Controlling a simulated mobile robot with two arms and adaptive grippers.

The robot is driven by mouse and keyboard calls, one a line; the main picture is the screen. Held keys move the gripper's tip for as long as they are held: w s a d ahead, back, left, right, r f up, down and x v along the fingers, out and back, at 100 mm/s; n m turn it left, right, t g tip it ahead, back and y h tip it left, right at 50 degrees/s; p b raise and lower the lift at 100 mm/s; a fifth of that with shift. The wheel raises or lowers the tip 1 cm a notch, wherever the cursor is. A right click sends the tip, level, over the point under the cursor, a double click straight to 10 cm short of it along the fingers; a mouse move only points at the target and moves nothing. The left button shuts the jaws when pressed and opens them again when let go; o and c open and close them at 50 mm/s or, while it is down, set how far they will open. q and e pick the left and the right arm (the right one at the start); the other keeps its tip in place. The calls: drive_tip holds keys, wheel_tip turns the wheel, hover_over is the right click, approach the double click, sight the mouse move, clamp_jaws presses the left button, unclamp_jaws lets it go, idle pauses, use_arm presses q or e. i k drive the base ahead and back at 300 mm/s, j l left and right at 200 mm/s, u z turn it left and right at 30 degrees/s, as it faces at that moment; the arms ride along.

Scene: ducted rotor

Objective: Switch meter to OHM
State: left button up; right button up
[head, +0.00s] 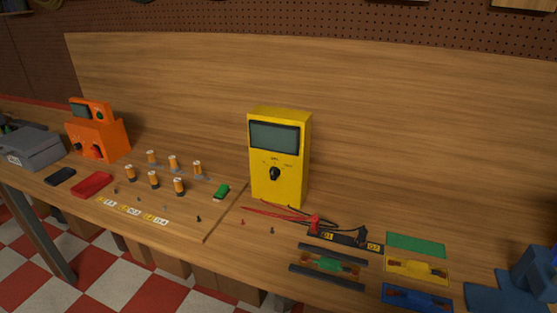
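The yellow meter (298,183) stands upright on the wooden bench near the middle of the head view. It has a dark grey screen (274,136) at the top and a round black dial (274,173) below it. Small labels sit around the dial; they are too small to read surely, and I cannot tell which one the dial points to. Red and black probe leads (272,213) lie on the bench in front of the meter. Neither of my grippers shows in this view.
An orange device (112,140) and a grey box (30,147) stand at the left. Several orange-and-white cylinders (153,180) stand on a board left of the meter. Blue, yellow and green parts (416,267) lie at the right. A blue vise-like object (530,272) is at the far right.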

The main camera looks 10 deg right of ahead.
sight(274, 172)
drive_tip(key=i+j, duration=0.1)
drive_tip(key=j, duration=0.45)
drive_tip(key=i+j, duration=0.1)
drive_tip(key=j, duration=0.45)
drive_tip(key=i+j, duration=0.1)
drive_tip(key=j, duration=0.45)
